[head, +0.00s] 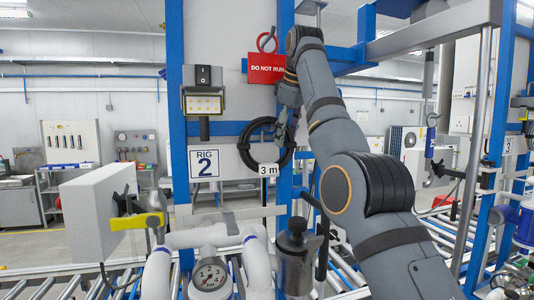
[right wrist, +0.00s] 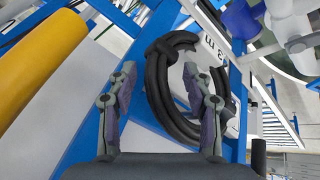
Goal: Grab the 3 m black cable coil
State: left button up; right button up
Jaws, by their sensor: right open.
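The black cable coil (head: 243,148) hangs on the front of the white Rig 2 panel, with a white "3 m" label (head: 268,170) at its lower edge. My right gripper (head: 285,132) is at the right side of the coil, partly covering it. In the right wrist view the gripper (right wrist: 160,68) is open, with its two fingers apart. The coil (right wrist: 154,88) shows between and beyond the fingers, and nothing is gripped. I cannot tell whether a finger touches the coil. My left gripper is not in view.
A red "DO NOT RUN" tag (head: 266,67) hangs above the coil. A switch box (head: 203,76) and a lamp unit (head: 203,102) sit left on the panel. A gauge (head: 210,274), white pipes and a dark metal canister (head: 296,262) stand below. A yellow cylinder (right wrist: 40,60) shows in the wrist view.

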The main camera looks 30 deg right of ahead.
jog(key=shift+s+a+r, duration=0.1)
jog(key=shift+s+r, duration=0.1)
jog(key=shift+s, duration=0.1)
jog(key=c, duration=0.7)
grip_shut()
jog(key=shift+w, duration=0.1)
